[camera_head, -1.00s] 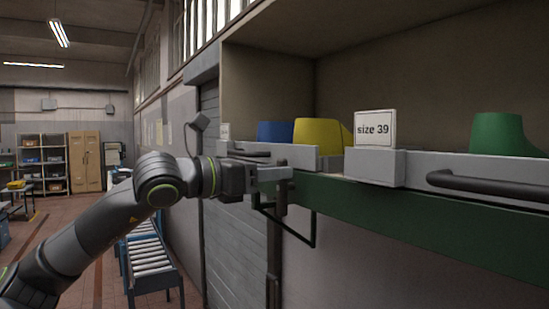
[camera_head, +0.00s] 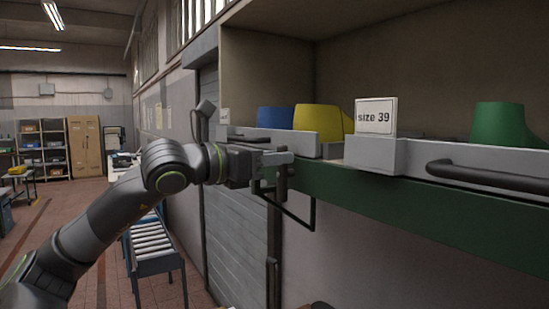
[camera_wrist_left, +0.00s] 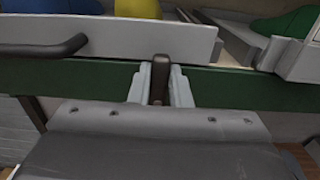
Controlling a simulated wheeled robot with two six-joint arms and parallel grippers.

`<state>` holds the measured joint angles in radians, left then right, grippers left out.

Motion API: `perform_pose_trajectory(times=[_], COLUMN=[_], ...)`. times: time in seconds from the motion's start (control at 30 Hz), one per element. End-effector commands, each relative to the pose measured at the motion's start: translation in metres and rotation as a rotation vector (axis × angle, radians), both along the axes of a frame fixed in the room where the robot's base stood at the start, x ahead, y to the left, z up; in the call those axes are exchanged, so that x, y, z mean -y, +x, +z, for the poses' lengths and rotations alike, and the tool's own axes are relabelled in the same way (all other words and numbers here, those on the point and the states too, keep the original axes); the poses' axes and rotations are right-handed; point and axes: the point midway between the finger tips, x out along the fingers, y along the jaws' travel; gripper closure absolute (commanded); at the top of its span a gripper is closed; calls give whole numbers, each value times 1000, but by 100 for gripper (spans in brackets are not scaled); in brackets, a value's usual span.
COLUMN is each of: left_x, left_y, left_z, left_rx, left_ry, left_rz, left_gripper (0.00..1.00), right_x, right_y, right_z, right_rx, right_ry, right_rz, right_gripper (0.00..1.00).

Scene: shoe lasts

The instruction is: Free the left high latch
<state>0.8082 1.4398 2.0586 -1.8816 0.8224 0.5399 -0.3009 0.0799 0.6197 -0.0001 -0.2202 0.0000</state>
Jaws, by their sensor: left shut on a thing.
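The high latch (camera_head: 283,183) is a dark upright bar on the green rail (camera_head: 340,196), below the end of the left grey drawer front. My left gripper (camera_head: 281,160) is at it, coming in from the left. In the left wrist view the two pale fingers (camera_wrist_left: 161,85) stand on either side of the dark brown latch bar (camera_wrist_left: 160,78), shut on it. The latch's lower part is hidden in the wrist view. My right gripper is in neither view.
The left drawer front (camera_head: 304,143) has a dark handle; a right drawer front (camera_head: 460,168) has a handle (camera_head: 485,176) and a "size 39" card (camera_head: 376,117). Blue, yellow and green lasts (camera_head: 500,125) stand behind. A thin dark bracket (camera_head: 300,220) hangs below the rail.

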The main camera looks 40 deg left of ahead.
Motion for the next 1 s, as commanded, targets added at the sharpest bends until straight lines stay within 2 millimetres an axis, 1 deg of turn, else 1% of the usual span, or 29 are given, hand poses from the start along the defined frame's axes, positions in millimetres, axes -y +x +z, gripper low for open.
perform_pose_trajectory(times=[0.17,0.37,0.57,1.0], left_x=[1,3,8,20], left_y=[0,-2,-4,-8], left_z=[0,-1,-3,-9], left_rx=[9,42,104,263], left_ry=[19,97,240,626], left_rz=[-1,-1,-1,1], left_gripper=[100,100,100,100], right_x=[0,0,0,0], right_y=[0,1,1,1], right_z=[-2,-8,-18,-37], right_rx=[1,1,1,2], right_ry=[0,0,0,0], right_rz=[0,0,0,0], right_gripper=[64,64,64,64])
